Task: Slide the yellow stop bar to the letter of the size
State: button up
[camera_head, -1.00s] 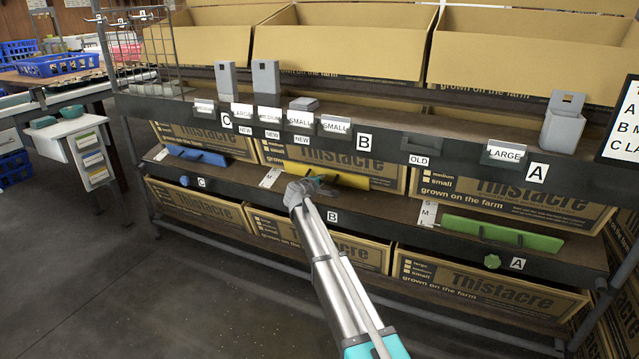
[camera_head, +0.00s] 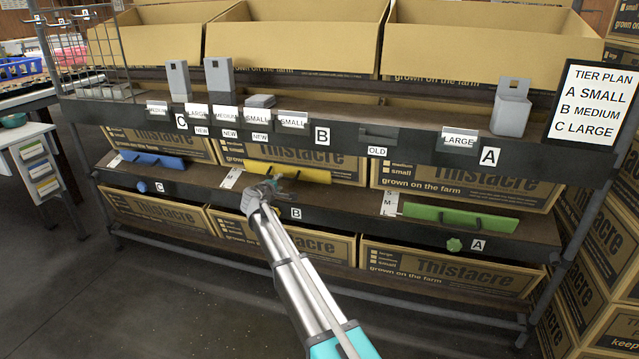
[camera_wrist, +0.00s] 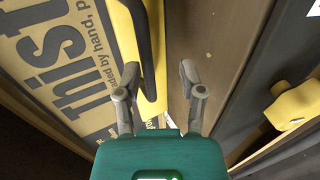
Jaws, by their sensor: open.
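The yellow stop bar (camera_head: 287,173) lies on the lower shelf at section B, with a dark handle on its front. A white letter strip (camera_head: 231,178) is at its left end; its letters are too small to read. My gripper (camera_head: 271,186) is over the shelf just in front of the bar. In the wrist view the open fingers (camera_wrist: 158,85) are apart; the black handle (camera_wrist: 144,45) passes close to the left finger. I cannot tell if they touch. A yellow knob (camera_wrist: 297,105) is at the right. The tier plan (camera_head: 594,104) reads A small, B medium, C large.
A blue bar (camera_head: 152,160) is at section C and a green bar (camera_head: 460,217) with a green knob (camera_head: 454,244) at section A. Size cards and grey holders line the upper rail (camera_head: 410,140). Thistacre boxes (camera_head: 440,270) sit below. Floor at the lower left is clear.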

jog(key=f+p+v, duration=0.1)
jog(key=p+v, duration=0.2)
jog(key=v, duration=1.2)
jog(key=s+d+r+m+g+p, duration=0.3)
jog(key=s+d+r+p, duration=0.1)
jog(key=d+p, duration=0.5)
jog(key=s+d+r+m+g+h+p, duration=0.1)
jog(key=s+d+r+m+g+p, duration=0.2)
jog(key=d+r+p, duration=0.4)
jog(key=s+d+p, duration=0.1)
jog(key=d+p, duration=0.1)
jog(key=shift+s+d+m+g, duration=0.3)
jog(key=shift+s+d+m, duration=0.1)
jog(key=s+d+f+m+g+y, duration=0.2)
jog(key=s+d+g, duration=0.15)
jog(key=s, duration=0.45)
jog(key=s+d+f+m+g+y+p, duration=0.1)
jog(key=s+d+f+m+g+y, duration=0.15)
jog(key=s+d, duration=0.4)
jog(key=s+d+f+m+g+y, duration=0.2)
jog(key=s+m, duration=0.1)
jog(key=s, duration=0.6)
notch_tip(320, 180, up, 32)
jog(key=p, duration=3.1)
jog(key=shift+d+f, duration=0.1)
